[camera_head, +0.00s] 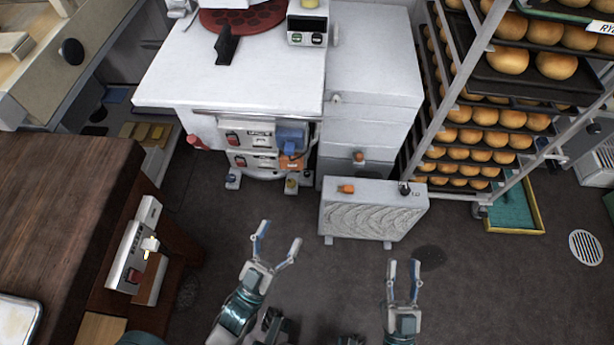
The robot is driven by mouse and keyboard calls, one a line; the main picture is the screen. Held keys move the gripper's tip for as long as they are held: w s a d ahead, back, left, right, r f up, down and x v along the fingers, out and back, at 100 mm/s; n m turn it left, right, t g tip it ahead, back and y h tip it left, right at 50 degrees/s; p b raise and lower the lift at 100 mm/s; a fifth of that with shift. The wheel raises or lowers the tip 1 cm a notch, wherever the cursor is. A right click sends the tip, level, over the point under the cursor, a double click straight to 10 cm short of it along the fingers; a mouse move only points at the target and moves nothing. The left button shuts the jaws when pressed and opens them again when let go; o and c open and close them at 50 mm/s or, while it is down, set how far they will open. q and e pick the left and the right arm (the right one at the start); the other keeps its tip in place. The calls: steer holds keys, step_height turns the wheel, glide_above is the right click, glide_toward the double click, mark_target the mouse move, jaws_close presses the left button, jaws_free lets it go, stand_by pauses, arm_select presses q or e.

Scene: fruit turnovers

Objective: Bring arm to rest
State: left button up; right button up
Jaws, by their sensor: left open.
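My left gripper (280,236) is in the lower middle of the head view, raised over the dark floor. Its two fingers are spread wide and nothing is between them. My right gripper (403,266) is to the right of it and a little lower in the picture. Its fingers point up the picture with a clear gap between them, and it holds nothing. Both grippers are apart from the furniture. No turnovers show in this view.
A dark wooden table (60,190) with a tray corner (18,325) is at the left. A white machine (235,85) and a low white box (372,208) stand ahead. A rack (470,60) of rolls stands at the right. The dark floor (490,290) at lower right is mostly clear.

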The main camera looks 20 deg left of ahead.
arm_select(q)
step_height(320, 180, down, 23)
steer(key=g+y+p, duration=0.3)
steer(key=g+p, duration=0.8)
steer(key=p, duration=0.1)
arm_select(e)
step_height(320, 180, down, 23)
steer(key=d+g+h, duration=0.2)
steer(key=g, duration=0.9)
arm_select(q)
steer(key=s+a+f+g+y+p, duration=0.1)
steer(key=s+a+f+g+p, duration=0.2)
steer(key=s, duration=0.7)
steer(key=s+a+f+g+y+p, duration=0.1)
steer(key=s+a+f+g+p, duration=0.2)
steer(key=s+f+g, duration=0.4)
steer(key=s+a+f, duration=0.1)
steer(key=s+f, duration=0.2)
steer(key=f, duration=0.1)
steer(key=shift+a+f, duration=0.2)
steer(key=shift+f, duration=0.2)
arm_select(e)
steer(key=s+d+f+g+h, duration=0.1)
steer(key=s+d+f+g, duration=0.2)
steer(key=s, duration=0.7)
steer(key=s+d+f+g+h, duration=0.2)
steer(key=s+d+f+g, duration=0.1)
steer(key=s+f+g, duration=0.4)
steer(key=s+f, duration=0.3)
steer(key=f, duration=0.2)
